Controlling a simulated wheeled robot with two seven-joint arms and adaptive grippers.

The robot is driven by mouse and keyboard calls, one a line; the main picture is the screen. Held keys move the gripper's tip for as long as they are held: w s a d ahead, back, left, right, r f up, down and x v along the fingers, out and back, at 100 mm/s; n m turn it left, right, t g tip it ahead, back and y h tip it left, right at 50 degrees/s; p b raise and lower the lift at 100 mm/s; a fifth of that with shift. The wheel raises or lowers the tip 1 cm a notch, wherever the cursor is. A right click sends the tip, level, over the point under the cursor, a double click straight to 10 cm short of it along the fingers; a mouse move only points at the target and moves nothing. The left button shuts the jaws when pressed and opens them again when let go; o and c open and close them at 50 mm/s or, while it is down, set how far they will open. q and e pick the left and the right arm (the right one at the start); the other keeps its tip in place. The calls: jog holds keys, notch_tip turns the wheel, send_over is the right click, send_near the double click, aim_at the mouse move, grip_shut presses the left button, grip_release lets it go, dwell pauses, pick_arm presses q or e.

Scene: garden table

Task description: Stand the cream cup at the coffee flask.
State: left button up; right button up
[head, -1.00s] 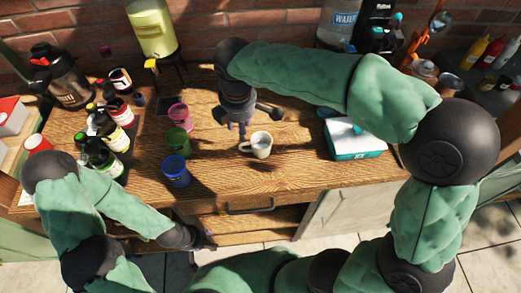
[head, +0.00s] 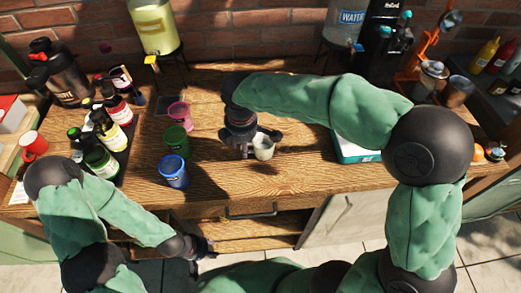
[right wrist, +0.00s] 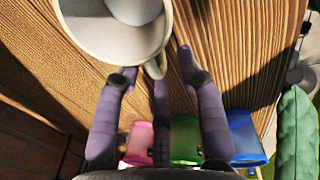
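The cream cup (head: 264,147) stands upright on the wooden table, right of the coloured cups. In the right wrist view the cup (right wrist: 115,28) fills the top, its handle toward my right gripper. My right gripper (right wrist: 157,72) is open, with its fingers spread on both sides of the handle; no firm hold shows. In the head view the right gripper (head: 247,150) is low, just left of the cup. The coffee flask (head: 62,75), dark and metallic, stands at the table's back left. My left gripper (head: 204,247) is empty before the table's front edge and looks open.
Several bottles (head: 102,155) stand on a dark tray between flask and cups. Pink (head: 179,113), green (head: 177,141) and blue (head: 173,171) cups stand in a row left of the right gripper. A teal-white box (head: 352,150) is at right. The table's front middle is clear.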

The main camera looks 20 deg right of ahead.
grip_shut()
jog(key=shift+r, duration=0.1)
